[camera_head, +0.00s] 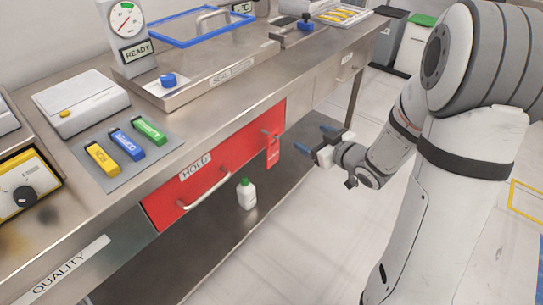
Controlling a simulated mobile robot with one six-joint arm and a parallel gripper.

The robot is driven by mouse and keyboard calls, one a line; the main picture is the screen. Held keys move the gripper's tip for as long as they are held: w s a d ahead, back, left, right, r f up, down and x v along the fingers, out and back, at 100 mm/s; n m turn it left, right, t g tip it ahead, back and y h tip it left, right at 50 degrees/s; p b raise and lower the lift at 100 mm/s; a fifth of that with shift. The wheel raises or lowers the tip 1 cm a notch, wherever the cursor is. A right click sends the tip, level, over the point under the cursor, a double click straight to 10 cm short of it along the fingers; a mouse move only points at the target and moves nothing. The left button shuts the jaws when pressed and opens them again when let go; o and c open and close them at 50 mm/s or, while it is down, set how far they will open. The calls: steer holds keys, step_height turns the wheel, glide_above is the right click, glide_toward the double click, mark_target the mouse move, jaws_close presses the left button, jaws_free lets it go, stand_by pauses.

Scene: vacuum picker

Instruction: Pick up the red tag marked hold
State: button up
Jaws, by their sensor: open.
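The red tag (272,152) hangs from a small peg near the right end of the red drawer front (235,150), which is labelled HOLD and has a silver handle. The writing on the tag is too small to read. My gripper (314,138) is open and empty, to the right of the tag and apart from it. Its two blue-tipped fingers point left toward the drawer front.
A white bottle with a green cap (246,193) stands on the lower shelf. The steel bench (190,130) carries yellow, blue and green blocks on a grey mat (100,170), and a gauge (125,25) marked READY. Bins (412,45) stand at the back right.

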mark_target(274, 146)
steer(key=s+a+f+n+g+y+b, duration=0.1)
steer(key=s+a+f+n+y+b, duration=0.1)
steer(key=s+a+f+y+b, duration=0.25)
steer(key=shift+y, duration=0.75)
steer(key=x, duration=0.7)
steer(key=shift+w+d+f, duration=0.3)
steer(key=shift+w+f, duration=0.05)
steer(key=shift+f, duration=0.05)
steer(key=shift+w+a, duration=0.35)
steer(key=shift+a, duration=0.05)
steer(key=shift+c, duration=0.6)
steer(key=c, duration=0.9)
steer(key=shift+c, duration=0.2)
steer(key=shift+r, duration=0.2)
